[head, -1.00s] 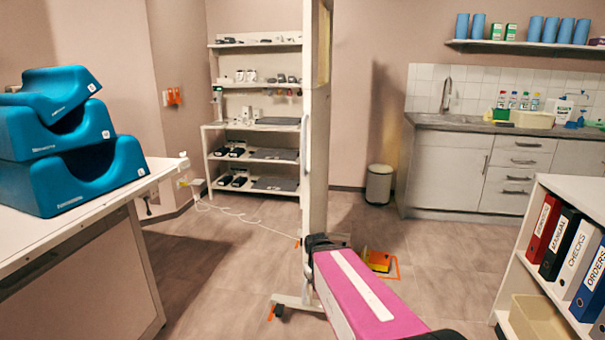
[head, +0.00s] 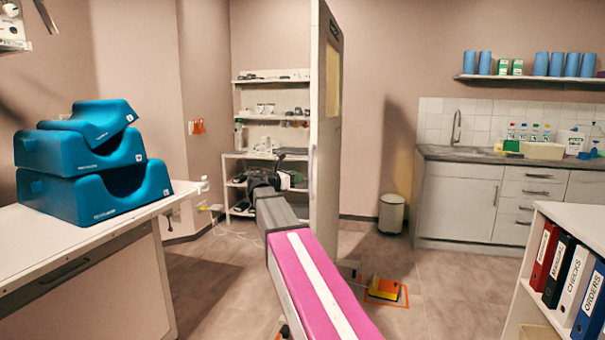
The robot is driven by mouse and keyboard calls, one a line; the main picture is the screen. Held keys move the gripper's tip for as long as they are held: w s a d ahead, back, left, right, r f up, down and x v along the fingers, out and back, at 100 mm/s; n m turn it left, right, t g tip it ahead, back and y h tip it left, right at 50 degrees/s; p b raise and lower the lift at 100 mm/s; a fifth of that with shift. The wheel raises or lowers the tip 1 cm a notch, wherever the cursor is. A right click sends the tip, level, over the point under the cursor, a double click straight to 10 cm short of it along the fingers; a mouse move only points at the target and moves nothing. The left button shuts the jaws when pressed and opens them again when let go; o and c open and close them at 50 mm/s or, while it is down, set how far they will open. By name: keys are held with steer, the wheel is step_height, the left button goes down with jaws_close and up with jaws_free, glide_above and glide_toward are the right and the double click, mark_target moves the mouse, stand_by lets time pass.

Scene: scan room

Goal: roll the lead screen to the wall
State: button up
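The lead screen (head: 325,120) is a tall pale panel, seen nearly edge-on in the middle of the head view. A thin upright handle (head: 311,172) runs along its left side. My gripper (head: 288,176) is dark and held at about handle height, just left of the screen. Whether it touches the handle I cannot tell, nor whether its fingers are open. My pink and grey arm hides the screen's lower part and most of its wheeled foot. The back wall (head: 395,60) is behind the screen.
A yellow and orange floor pedal (head: 384,288) lies inside an orange floor outline right of the screen. A white bin (head: 391,213) stands by the back wall. A table (head: 80,250) with blue cushions (head: 95,165) is at left, a binder shelf (head: 540,225) at right. A cable (head: 232,234) crosses the floor.

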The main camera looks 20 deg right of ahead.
steer(key=r+x, duration=0.1)
steer(key=x, duration=0.9)
steer(key=shift+w, duration=0.3)
steer(key=shift+d, duration=0.1)
jaws_close()
